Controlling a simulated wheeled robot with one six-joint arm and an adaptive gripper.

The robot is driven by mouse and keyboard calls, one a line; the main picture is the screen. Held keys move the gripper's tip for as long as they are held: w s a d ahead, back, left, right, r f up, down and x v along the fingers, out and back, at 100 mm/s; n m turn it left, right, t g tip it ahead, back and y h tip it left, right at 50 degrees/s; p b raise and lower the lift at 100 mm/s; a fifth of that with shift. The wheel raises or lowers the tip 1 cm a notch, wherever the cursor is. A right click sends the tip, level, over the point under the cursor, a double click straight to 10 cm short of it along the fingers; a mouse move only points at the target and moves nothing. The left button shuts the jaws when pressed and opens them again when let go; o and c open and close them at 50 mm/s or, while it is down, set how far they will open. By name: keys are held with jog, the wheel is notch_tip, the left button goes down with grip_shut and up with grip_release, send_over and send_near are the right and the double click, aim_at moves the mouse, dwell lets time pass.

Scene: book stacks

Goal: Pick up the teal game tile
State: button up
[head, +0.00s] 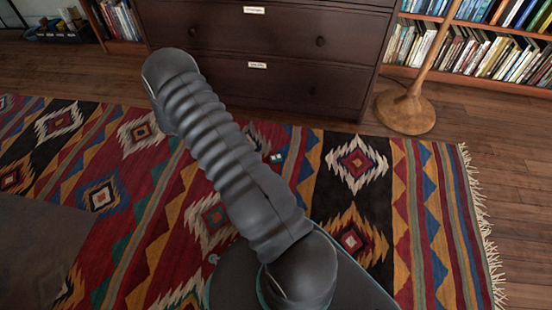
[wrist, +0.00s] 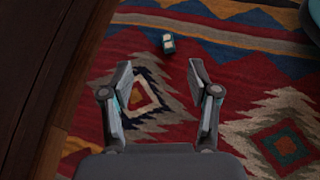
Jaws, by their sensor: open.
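The teal game tile (wrist: 168,43) is a small block with pale faces, lying on the patterned rug in the wrist view. It is beyond my fingertips, near the line between them. My gripper (wrist: 159,78) is open and empty, with its two fingers apart over the rug. In the head view a small teal and white piece that looks like the tile (head: 277,158) lies on the rug, just right of my arm and in front of the dresser. My gripper is not visible in the head view.
A dark dresser (head: 270,50) stands at the rug's back edge and shows along the left of the wrist view. A wooden lamp base (head: 406,112) stands right of it. Bookshelves (head: 480,52) line the back right. The rug (head: 420,200) around the tile looks clear.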

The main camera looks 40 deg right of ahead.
aim_at(275, 158)
jog(key=f+n, duration=0.1)
jog(key=f, duration=0.2)
jog(key=s+d+f+h, duration=0.1)
jog(key=f, duration=0.3)
jog(key=d+f+n+h, duration=0.1)
jog(key=f, duration=0.3)
jog(key=shift+s+d+f+n, duration=0.1)
jog(key=shift+s+f+n, duration=0.05)
jog(key=shift+s+n, duration=0.15)
jog(key=shift+s+d+f, duration=0.15)
jog(key=shift+f, duration=0.15)
jog(key=x, duration=0.8)
jog(key=shift+s+d, duration=0.15)
jog(key=shift+s+b+x, duration=0.15)
jog(key=shift+b+x, duration=0.05)
jog(key=shift+x, duration=1.1)
jog(key=shift+s+b+x, duration=0.15)
jog(key=shift+b+x, duration=0.05)
jog(key=shift+x, duration=1.1)
jog(key=shift+f, duration=0.1)
jog(key=c, duration=0.9)
